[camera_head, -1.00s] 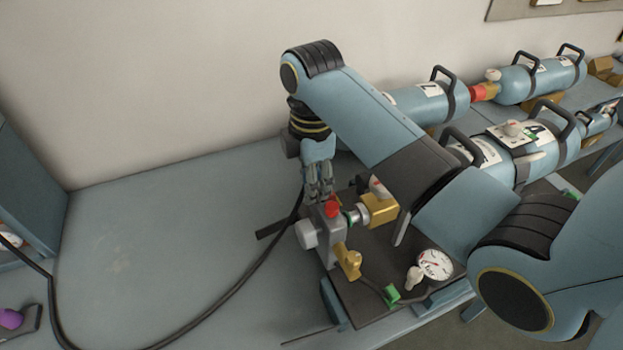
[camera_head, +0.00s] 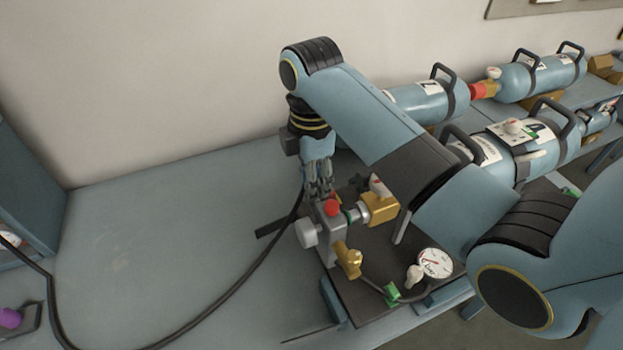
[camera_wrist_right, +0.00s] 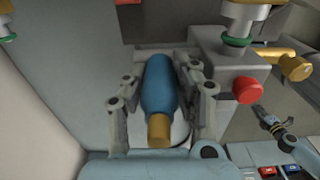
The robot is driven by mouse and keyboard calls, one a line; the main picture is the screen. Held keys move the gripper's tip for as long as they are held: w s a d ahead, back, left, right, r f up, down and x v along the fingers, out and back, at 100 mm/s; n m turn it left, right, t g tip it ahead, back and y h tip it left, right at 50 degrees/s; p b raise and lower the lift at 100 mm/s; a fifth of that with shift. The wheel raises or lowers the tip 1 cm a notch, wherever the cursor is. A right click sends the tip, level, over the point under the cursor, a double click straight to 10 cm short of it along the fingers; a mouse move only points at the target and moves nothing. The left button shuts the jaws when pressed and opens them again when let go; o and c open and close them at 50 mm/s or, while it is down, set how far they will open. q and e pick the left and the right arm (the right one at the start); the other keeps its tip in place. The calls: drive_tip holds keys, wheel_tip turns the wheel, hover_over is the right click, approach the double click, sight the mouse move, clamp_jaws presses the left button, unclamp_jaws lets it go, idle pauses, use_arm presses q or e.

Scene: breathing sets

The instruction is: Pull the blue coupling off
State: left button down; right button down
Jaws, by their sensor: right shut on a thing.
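The blue coupling (camera_wrist_right: 160,85), with a brass end (camera_wrist_right: 159,130), lies between the fingers of my right gripper (camera_wrist_right: 161,98) in the right wrist view. The fingers are closed on its two sides. In the head view my right gripper (camera_head: 319,186) points down behind the grey valve block (camera_head: 326,222), which has a red knob (camera_head: 332,208). The coupling is hidden there. Whether it still sits on a fitting cannot be told. A small dark-tipped arm (camera_wrist_right: 273,122) at the lower right of the wrist view seems to be my left one; its fingers are too small to judge.
A black hose (camera_head: 255,268) runs from near the gripper across the table (camera_head: 130,240). A pressure gauge (camera_head: 435,263), a gold block (camera_head: 380,208) and a green clip (camera_head: 392,293) are on the dark plate (camera_head: 372,310). The left tabletop is mostly clear.

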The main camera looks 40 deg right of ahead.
drive_tip(key=shift+w+r, duration=0.1)
drive_tip(key=shift+r, duration=0.05)
drive_tip(key=shift+r, duration=1.75)
